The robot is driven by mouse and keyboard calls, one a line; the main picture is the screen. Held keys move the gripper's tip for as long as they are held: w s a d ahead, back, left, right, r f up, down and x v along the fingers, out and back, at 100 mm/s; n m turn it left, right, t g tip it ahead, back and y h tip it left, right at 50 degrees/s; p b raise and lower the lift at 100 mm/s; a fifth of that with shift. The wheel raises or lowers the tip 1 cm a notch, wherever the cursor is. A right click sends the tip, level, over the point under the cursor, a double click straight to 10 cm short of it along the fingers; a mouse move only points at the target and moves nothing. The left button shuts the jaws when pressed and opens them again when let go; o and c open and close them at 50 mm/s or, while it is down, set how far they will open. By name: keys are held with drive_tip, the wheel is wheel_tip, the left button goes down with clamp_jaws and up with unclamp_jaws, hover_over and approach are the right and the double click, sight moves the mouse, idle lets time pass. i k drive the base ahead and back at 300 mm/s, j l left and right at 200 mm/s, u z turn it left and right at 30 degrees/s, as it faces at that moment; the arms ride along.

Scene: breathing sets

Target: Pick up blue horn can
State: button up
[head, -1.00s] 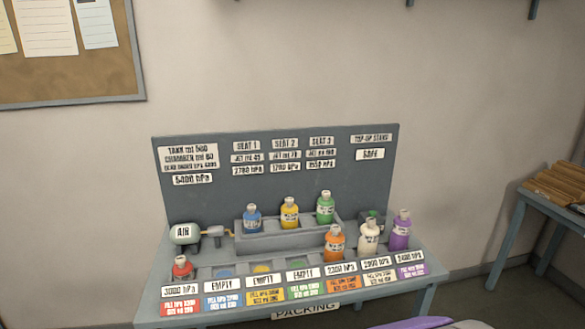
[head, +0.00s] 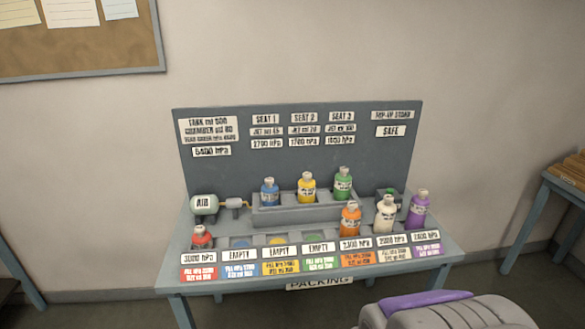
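The blue horn can (head: 269,193) stands upright at the left of the grey raised block (head: 290,216) on the bench, below the SEAT 1 labels. A yellow can (head: 307,188) and a green can (head: 342,185) stand to its right on the same block. My gripper's fingers are not in view. A purple and grey part of my own body shows at the bottom right, apart from the cans.
The front row of the bench (head: 182,257) holds a red can (head: 201,238), an orange can (head: 350,218), a cream can (head: 385,213) and a purple can (head: 418,210). Spots marked EMPTY lie between red and orange. A side table (head: 535,213) stands right.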

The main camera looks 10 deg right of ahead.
sight(269, 191)
drive_tip(key=i+j+u, duration=0.15)
drive_tip(key=i+u, duration=0.55)
drive_tip(key=i+l+u, duration=0.1)
drive_tip(key=i+u, duration=0.25)
